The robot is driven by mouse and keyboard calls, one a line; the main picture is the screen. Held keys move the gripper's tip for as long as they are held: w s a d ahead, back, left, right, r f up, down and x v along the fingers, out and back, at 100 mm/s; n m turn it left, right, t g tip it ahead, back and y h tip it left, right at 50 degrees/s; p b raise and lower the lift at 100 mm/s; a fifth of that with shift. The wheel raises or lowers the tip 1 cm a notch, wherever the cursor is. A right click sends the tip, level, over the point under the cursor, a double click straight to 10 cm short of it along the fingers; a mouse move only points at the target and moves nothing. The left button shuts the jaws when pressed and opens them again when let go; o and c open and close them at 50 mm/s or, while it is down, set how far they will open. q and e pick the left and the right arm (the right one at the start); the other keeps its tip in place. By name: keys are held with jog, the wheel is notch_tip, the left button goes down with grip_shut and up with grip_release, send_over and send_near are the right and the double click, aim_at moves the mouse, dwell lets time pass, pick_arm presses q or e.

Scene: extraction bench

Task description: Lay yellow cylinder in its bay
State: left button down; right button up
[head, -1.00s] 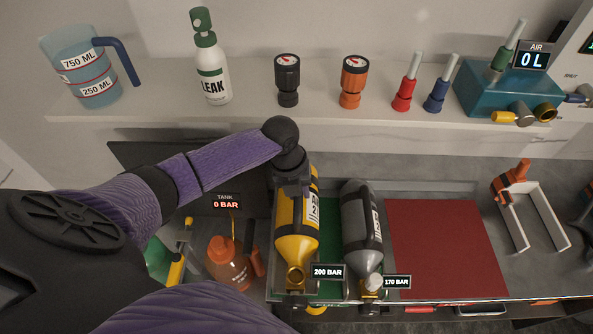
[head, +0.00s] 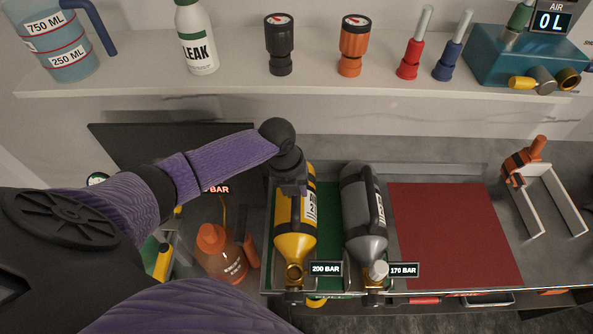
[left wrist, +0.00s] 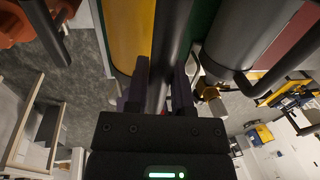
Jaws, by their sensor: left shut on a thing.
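The yellow cylinder (head: 295,240) lies lengthwise at the left side of the green-lined tray (head: 328,205), its brass valve toward me, beside a "200 BAR" tag. My left gripper (head: 290,186) is at its far part. In the left wrist view, the fingers (left wrist: 160,92) are shut on a dark handle bar along the yellow cylinder (left wrist: 130,35). I cannot tell whether the cylinder touches the tray floor. A grey cylinder (head: 362,225) lies just right of it, tagged "170 BAR". My right gripper is not in view.
A bare red mat (head: 450,235) is right of the grey cylinder. A white frame with an orange clamp (head: 522,165) stands further right. An orange bottle (head: 218,258) is left of the tray. A shelf (head: 330,92) with gauges and bottles runs along the back.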

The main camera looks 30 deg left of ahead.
pick_arm(q)
jog(key=shift+w+f, duration=0.1)
jog(key=shift+f, duration=0.15)
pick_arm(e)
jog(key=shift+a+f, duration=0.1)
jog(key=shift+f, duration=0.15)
pick_arm(q)
jog(key=shift+f, duration=0.1)
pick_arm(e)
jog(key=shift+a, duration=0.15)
pick_arm(q)
jog(key=shift+c, duration=2)
grip_release()
jog(key=shift+s, duration=0.2)
